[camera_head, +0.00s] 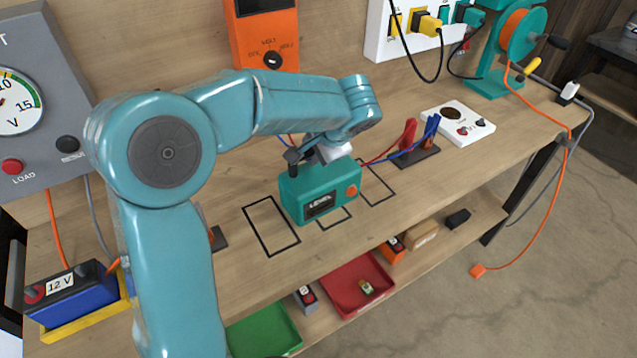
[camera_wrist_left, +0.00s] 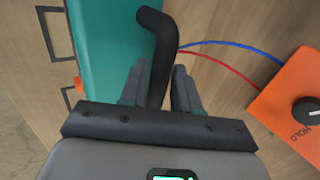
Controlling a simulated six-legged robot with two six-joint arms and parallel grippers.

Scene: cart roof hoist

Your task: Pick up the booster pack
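The booster pack (camera_head: 322,187) is a teal box with a small dark display, an orange knob and a black handle on top. It stands upright at the middle outlined rectangle on the workbench; I cannot tell if it touches the wood. My left gripper (camera_head: 303,153) is at its top, partly hidden by my wrist. In the left wrist view, the left gripper's fingers (camera_wrist_left: 159,85) lie close on both sides of the black handle (camera_wrist_left: 160,50) and look shut on it. The teal casing (camera_wrist_left: 105,45) shows beyond. My right gripper is out of view.
Red and blue clamps (camera_head: 420,140) stand right of the pack, with cables running behind it. An orange meter (camera_head: 265,40) is at the back. A blue 12 V battery (camera_head: 72,295) sits at left. Below are a red tray (camera_head: 345,288) and green tray (camera_head: 265,332). Bare bench lies around the outlines.

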